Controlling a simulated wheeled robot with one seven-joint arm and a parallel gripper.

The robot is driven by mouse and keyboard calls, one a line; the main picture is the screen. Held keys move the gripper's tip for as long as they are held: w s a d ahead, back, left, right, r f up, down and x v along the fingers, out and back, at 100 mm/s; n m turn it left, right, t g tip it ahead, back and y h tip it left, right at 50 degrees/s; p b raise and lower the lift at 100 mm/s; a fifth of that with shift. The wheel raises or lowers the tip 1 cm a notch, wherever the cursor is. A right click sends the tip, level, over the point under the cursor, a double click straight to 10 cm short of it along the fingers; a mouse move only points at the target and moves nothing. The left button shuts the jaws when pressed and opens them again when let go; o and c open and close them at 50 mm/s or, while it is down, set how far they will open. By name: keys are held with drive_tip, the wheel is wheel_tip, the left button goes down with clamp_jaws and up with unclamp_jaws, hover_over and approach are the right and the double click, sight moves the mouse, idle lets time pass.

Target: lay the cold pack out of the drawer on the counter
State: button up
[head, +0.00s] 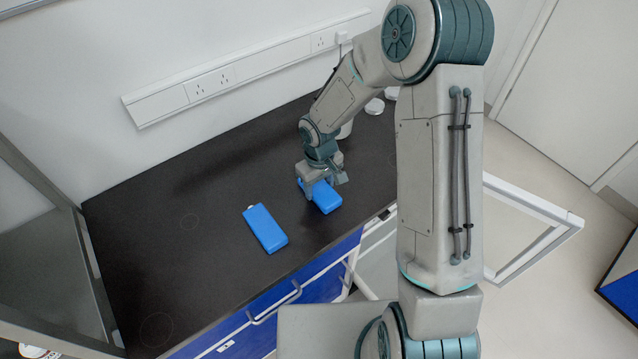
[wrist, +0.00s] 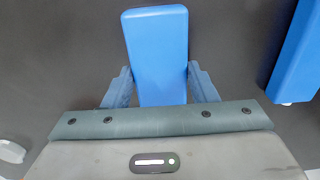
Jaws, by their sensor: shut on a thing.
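My gripper (head: 323,184) is shut on a blue cold pack (head: 326,199), over the dark counter (head: 190,215) near its front edge. In the wrist view the held pack (wrist: 158,50) lies between the two fingers (wrist: 159,78) and sticks out past them. I cannot tell whether it touches the counter or hangs just above it. A second blue pack (head: 265,228) lies flat on the counter to the left. It also shows at the right edge of the wrist view (wrist: 298,52). Blue drawer fronts with handles (head: 275,303) are below the counter's front edge; the drawer insides are not visible.
A wall socket strip (head: 225,75) runs behind the counter. Small pale round items (head: 375,105) stand at the back right, partly behind my arm. A glass-sided frame (head: 45,220) is at the left. The counter's left and middle are mostly clear.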

sight(320, 188)
drive_tip(key=shift+f, duration=0.2)
drive_tip(key=o, duration=1.1)
drive_tip(key=shift+c, duration=0.2)
drive_tip(key=shift+r, duration=0.1)
wheel_tip(320, 188, up, 12)
drive_tip(key=r, duration=0.1)
drive_tip(key=s+d+r+m+t, duration=0.2)
drive_tip(key=s+d+r, duration=0.4)
drive_tip(key=s, duration=0.3)
drive_tip(key=s+d+r+m+t, duration=0.1)
drive_tip(key=s+d+r+m, duration=0.3)
drive_tip(key=s, duration=0.6)
wheel_tip(320, 188, up, 3)
drive_tip(key=shift+d+f+m+t+b, duration=0.1)
drive_tip(key=shift+d+m+t+b, duration=0.35)
drive_tip(key=shift+d, duration=0.8)
